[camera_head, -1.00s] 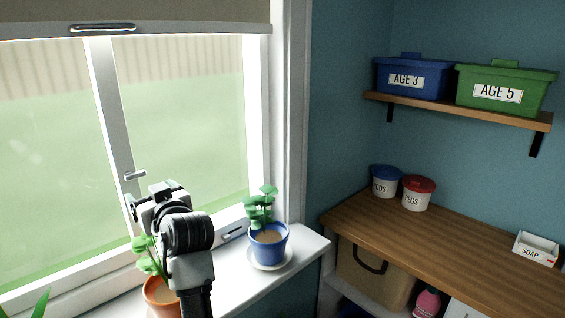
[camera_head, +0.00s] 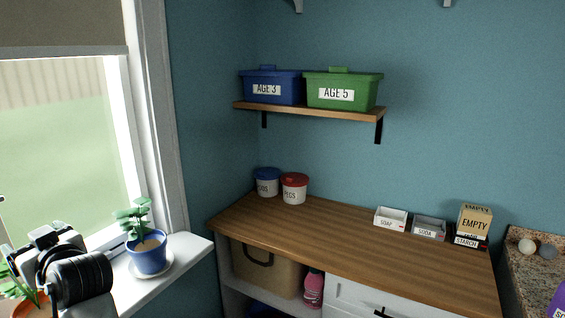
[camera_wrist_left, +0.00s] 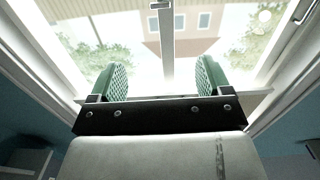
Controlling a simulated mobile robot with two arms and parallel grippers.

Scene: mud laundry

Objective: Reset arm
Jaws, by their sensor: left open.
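My left arm comes in at the lower left of the head view, over the windowsill. Its gripper (camera_wrist_left: 157,82) shows best in the left wrist view, where two green ridged fingers stand wide apart with nothing between them. The window lies beyond the fingers. In the head view the fingertips cannot be made out clearly. My right gripper is in neither view.
A blue pot with a plant (camera_head: 148,255) stands on the white sill (camera_head: 188,258), right of my left arm. An orange pot (camera_head: 30,304) is partly behind the arm. The wooden counter (camera_head: 330,240) holds tubs and small boxes. A shelf (camera_head: 310,110) holds two bins.

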